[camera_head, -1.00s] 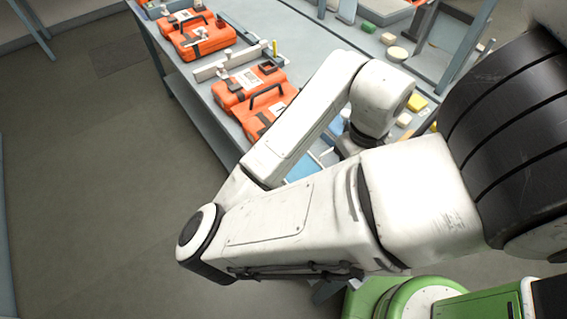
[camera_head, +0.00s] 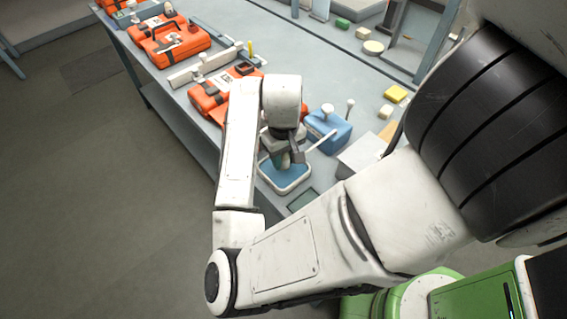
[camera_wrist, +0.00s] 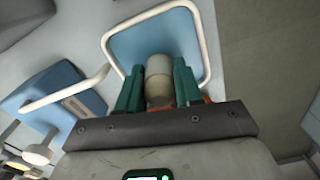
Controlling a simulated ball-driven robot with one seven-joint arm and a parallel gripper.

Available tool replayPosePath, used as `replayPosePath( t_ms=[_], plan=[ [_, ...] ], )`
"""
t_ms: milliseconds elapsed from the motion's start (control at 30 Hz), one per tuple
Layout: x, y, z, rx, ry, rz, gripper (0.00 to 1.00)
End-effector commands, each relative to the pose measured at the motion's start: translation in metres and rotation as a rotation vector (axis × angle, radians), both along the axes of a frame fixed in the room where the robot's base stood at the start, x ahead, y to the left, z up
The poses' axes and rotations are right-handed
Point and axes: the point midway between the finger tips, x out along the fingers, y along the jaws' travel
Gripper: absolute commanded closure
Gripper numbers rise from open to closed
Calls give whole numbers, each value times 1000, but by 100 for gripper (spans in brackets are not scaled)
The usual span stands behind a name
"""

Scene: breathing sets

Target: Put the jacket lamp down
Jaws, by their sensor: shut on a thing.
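My gripper (camera_wrist: 158,85) has its two green fingers shut on a small grey-white cylinder, the jacket lamp (camera_wrist: 158,67), in the wrist view. In the head view my gripper (camera_head: 289,160) points down over a blue tray (camera_head: 287,188) with a pale rim, and the lamp is mostly hidden by the hand there. The wrist view shows the tray (camera_wrist: 125,45) behind the lamp. I cannot tell whether the lamp touches the tray floor.
A blue box (camera_head: 328,128) with white knobs stands right of the tray, and a white bar lies between them. Orange cases (camera_head: 178,45) line the bench's left side. The table edge is close to the tray. Small blocks lie farther right, including a yellow one (camera_head: 396,94).

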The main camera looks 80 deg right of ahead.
Motion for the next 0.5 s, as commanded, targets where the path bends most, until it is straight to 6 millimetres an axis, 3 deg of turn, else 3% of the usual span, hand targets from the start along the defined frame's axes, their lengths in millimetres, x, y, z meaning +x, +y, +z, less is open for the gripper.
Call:
replayPosePath(
  t_ms=[200,500],
  plan=[
    [1,0,-28,1,1,1,97],
    [0,0,-31,0,0,0,97]
  ],
)
